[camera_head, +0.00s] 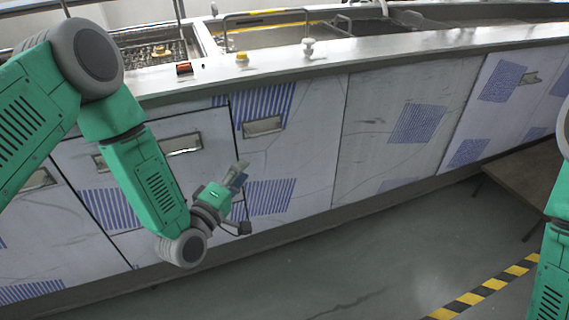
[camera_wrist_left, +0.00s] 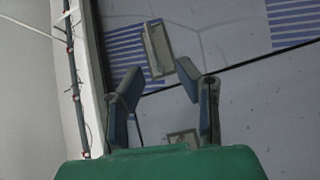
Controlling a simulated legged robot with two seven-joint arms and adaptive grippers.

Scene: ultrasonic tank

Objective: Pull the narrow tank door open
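The tank's front (camera_head: 300,150) is a row of pale panels with blue striped patches and recessed handles. The panel with a handle (camera_head: 263,126) right of a dark seam looks like the narrow door (camera_head: 310,135), though I cannot be certain. That handle also shows in the left wrist view (camera_wrist_left: 157,48), beyond my fingertips. My left gripper (camera_head: 239,174) is in front of the tank, below and left of this handle. In the left wrist view its fingers (camera_wrist_left: 158,78) are apart with nothing held between them. The door looks closed. My right gripper is out of view.
Another handle (camera_head: 184,144) is on the panel left of the seam, partly behind my left arm. The counter (camera_head: 360,50) above carries knobs (camera_head: 308,46) and basins. A low brown table (camera_head: 530,180) stands at right. The grey floor (camera_head: 370,265) in front is clear, with a striped line (camera_head: 490,287).

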